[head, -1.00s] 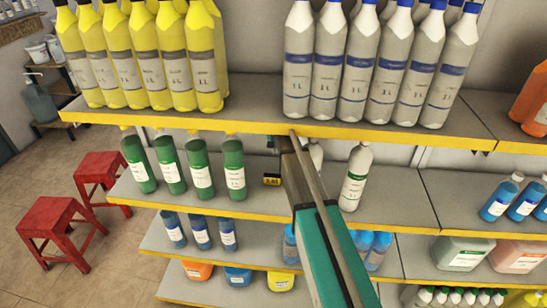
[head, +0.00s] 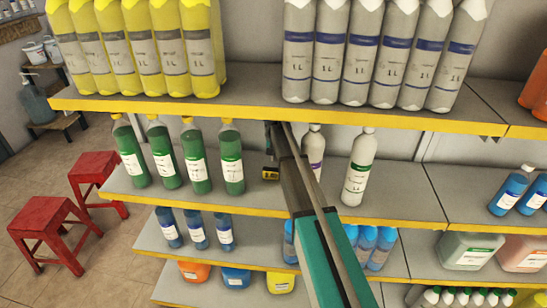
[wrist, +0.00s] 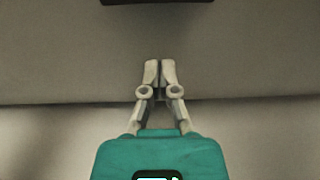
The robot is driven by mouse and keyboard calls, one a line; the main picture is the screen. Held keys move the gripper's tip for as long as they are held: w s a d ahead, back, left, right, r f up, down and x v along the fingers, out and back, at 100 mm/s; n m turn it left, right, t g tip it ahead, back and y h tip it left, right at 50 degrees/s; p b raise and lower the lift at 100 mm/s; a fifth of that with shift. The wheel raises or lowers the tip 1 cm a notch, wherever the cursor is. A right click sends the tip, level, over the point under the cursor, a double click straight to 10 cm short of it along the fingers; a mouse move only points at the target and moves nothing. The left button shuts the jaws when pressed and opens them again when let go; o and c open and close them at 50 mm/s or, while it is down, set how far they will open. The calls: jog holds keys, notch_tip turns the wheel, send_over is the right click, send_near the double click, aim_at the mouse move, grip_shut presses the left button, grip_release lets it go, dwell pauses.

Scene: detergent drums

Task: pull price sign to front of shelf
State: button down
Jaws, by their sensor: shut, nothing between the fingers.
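The price sign (head: 271,173) is a small dark block with a yellow face. It stands on the middle shelf, back from the yellow front edge, between the green bottles and my arm. My gripper (wrist: 160,64) shows in the wrist view with its two pale fingers together and nothing between them. It is over a plain grey surface. A dark edge (wrist: 158,2) shows at the top of the wrist view; I cannot tell if it is the sign. In the head view the fingers are not clear; a dark part of my arm's end is just above the sign.
Green bottles (head: 195,160) stand left of the sign. A grey bottle with a green label (head: 358,170) and another grey bottle (head: 314,150) stand to the right. The upper shelf's yellow edge (head: 240,112) runs close above my arm's end.

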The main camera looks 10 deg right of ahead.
aim_at(273, 168)
jog(key=shift+f+b, duration=1.2)
jog(key=shift+f, duration=0.35)
jog(key=s, duration=0.2)
jog(key=s+a, duration=0.1)
jog(key=shift+r, duration=0.25)
jog(key=shift+s+a, duration=0.1)
jog(key=shift+s, duration=0.3)
jog(key=s+a, duration=0.1)
jog(key=s, duration=0.3)
jog(key=s+a, duration=0.1)
jog(key=s, duration=0.3)
jog(key=s+a, duration=0.2)
jog(key=s, duration=0.2)
jog(key=shift+s, duration=0.2)
jog(key=shift+w, duration=0.15)
